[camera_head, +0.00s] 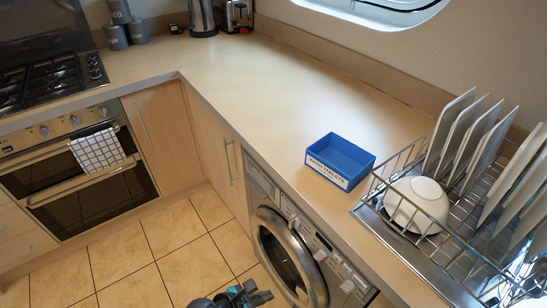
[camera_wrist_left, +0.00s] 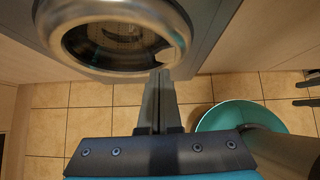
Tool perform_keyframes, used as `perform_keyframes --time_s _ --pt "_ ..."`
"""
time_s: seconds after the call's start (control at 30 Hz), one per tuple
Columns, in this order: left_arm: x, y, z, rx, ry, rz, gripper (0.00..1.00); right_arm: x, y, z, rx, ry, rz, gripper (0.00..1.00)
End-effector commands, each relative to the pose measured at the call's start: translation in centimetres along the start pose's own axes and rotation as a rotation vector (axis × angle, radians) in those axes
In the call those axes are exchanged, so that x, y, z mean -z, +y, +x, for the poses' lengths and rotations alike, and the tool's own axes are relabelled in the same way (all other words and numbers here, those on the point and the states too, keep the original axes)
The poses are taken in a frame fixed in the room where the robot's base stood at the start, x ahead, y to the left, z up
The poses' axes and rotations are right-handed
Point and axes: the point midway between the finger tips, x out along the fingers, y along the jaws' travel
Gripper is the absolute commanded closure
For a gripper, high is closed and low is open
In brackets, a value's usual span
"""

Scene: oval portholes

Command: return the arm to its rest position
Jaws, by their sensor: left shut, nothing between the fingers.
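My left gripper (camera_head: 243,295) shows at the bottom edge of the head view, in front of the washing machine and above the tiled floor. In the left wrist view its fingers (camera_wrist_left: 160,82) are together with nothing between them, pointing toward the machine's round door. The rest of the left arm is mostly out of the head view. My right gripper cannot be made out in the head view. Two dark prongs at the right edge of the left wrist view are too cut off to identify surely.
The washing machine (camera_head: 294,245) stands close under the counter (camera_head: 260,80). A blue box (camera_head: 340,160) and a metal dish rack (camera_head: 448,250) with plates and a white bowl (camera_head: 417,204) stand on the counter. An oven (camera_head: 82,190) is at left. Tiled floor (camera_head: 160,255) is clear.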

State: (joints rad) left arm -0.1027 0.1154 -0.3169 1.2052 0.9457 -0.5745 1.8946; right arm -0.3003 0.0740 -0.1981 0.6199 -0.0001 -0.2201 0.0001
Motion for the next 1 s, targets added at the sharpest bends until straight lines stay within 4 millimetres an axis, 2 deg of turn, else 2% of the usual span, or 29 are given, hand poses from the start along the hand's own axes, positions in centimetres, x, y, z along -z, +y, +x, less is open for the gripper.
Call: perform_keyframes --time_s 0.13,0.27,0.47,0.7,0.9,1.0 --pt "1.3 -0.2 0.1 -0.005 0.029 0.059 1.00 0.1 -0.2 0.1 0.002 0.001 0.001 0.50" --pt "5.4 -0.8 0.2 -0.010 0.121 0.268 1.00 0.0 -0.1 0.2 0.002 0.001 0.000 0.50" --pt "14.3 -2.7 -0.7 0.059 0.318 0.772 1.00 0.0 0.1 0.6 -0.001 0.000 -0.002 0.50" --pt "23.6 -6.0 -3.2 0.292 0.478 1.406 1.00 -0.1 0.4 0.9 -0.005 -0.001 -0.004 0.50" --pt "29.9 -9.6 -5.9 0.571 0.494 1.909 1.00 -0.2 0.4 1.2 -0.005 -0.001 -0.005 0.50" --pt "32.0 -11.1 -7.1 0.693 0.464 2.106 1.00 -0.2 0.4 1.3 -0.005 -0.001 -0.005 0.50"
